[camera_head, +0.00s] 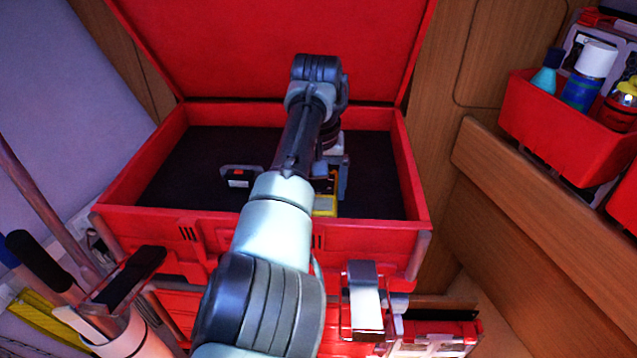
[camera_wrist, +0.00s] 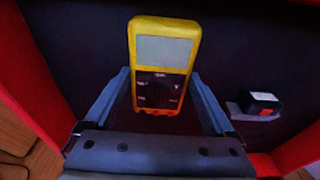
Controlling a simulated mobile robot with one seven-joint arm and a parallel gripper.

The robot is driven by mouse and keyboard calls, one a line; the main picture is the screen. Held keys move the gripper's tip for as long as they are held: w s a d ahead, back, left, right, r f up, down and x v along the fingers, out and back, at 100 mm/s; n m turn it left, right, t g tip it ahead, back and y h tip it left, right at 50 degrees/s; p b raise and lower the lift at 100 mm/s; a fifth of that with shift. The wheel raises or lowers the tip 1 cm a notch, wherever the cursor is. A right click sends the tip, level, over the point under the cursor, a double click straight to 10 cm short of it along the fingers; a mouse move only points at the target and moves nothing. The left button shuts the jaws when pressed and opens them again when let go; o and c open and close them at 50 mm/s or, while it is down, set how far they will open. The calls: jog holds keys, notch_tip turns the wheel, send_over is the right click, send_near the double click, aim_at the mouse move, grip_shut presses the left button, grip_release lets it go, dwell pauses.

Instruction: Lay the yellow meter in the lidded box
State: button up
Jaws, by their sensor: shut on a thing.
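The yellow meter (camera_wrist: 164,62) has a grey screen and a dark dial face. My gripper (camera_wrist: 165,100) is shut on it, with a finger at each side of its lower part. In the head view a yellow bit of the meter (camera_head: 325,206) shows beside my arm, which hides the rest. The lidded box (camera_head: 414,190) is red with a dark floor, and its lid (camera_head: 270,45) stands open at the back. The meter is over the box's inside; I cannot tell whether it touches the floor.
A small black thing with a red-orange mark (camera_head: 238,178) lies in the box left of my arm; it also shows in the wrist view (camera_wrist: 262,103). Red bins (camera_head: 545,125) with bottles hang at the right. Long-handled tools stand at the left.

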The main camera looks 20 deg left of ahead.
aim_at(318, 198)
jog(key=o, duration=1.2)
jog(key=shift+f, duration=0.1)
jog(key=shift+o, duration=0.2)
jog(key=shift+r, duration=0.4)
notch_tip(318, 198, up, 12)
jog(key=s+f+b, duration=0.1)
jog(key=s+b, duration=0.1)
jog(key=b, duration=0.2)
jog(key=w+d+r+m+t, duration=0.2)
jog(key=w+d+r+t, duration=0.1)
jog(key=w+d+t, duration=0.4)
jog(key=d+r+m+t+h, duration=0.1)
jog(key=d+r+t+h, duration=0.1)
jog(key=d+r+t, duration=0.45)
jog(key=s+r+t+y, duration=0.1)
jog(key=s+r+t, duration=0.5)
jog(key=s, duration=0.8)
jog(key=s+r+n+t+y, duration=0.1)
jog(key=s+r+t, duration=0.5)
jog(key=s+r, duration=0.7)
jog(key=shift+s+r, duration=0.15)
jog(key=shift+s, duration=0.25)
